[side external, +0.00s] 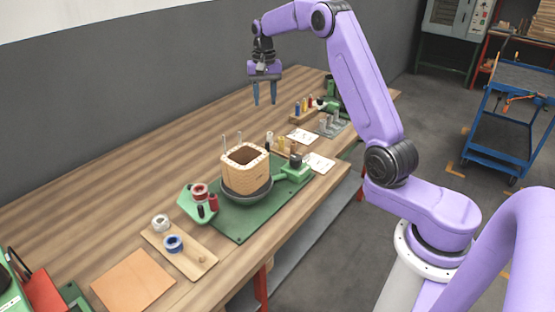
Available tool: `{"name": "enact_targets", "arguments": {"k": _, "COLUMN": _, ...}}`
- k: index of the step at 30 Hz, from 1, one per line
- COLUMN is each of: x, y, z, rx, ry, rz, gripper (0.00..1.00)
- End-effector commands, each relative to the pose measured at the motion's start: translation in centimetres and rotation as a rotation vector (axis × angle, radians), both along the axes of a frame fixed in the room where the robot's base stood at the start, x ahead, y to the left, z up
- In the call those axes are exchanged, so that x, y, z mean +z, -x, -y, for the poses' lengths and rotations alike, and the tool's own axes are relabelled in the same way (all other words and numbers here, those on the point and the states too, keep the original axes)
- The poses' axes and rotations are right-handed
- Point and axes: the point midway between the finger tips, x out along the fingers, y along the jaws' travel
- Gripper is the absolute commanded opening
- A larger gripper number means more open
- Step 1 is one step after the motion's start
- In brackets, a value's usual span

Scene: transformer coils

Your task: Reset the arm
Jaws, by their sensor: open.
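My gripper (265,93) hangs from the purple arm above the far part of the wooden workbench. Its two blue-grey fingers point down and stand apart, with nothing between them. It is clear of the objects on the bench. A coil former (245,162), pale tan and hollow with a dark opening, sits upright on a dark round base on a green plate (238,222). Thin upright rods show at its back edge. The gripper is beyond and above this former.
The wooden workbench (100,195) runs along a grey wall. A wooden board (195,262) holds a white roll (160,222) and a blue roll (173,243). A tan sheet (133,281) lies nearby. A blue cart (505,125) stands right.

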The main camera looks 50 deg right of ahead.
Motion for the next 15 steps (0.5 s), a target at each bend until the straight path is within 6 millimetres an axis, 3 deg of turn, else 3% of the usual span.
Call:
{"name": "enact_targets", "arguments": {"k": 8, "x": 1.4, "y": 1.1, "z": -7.3, "rx": 0.243, "ry": 0.001, "rz": 0.006, "gripper": 0.42}}
{"name": "enact_targets", "arguments": {"k": 15, "x": 2.3, "y": 4.3, "z": -13.8, "rx": 0.495, "ry": 0.002, "rz": 0.010, "gripper": 0.42}}
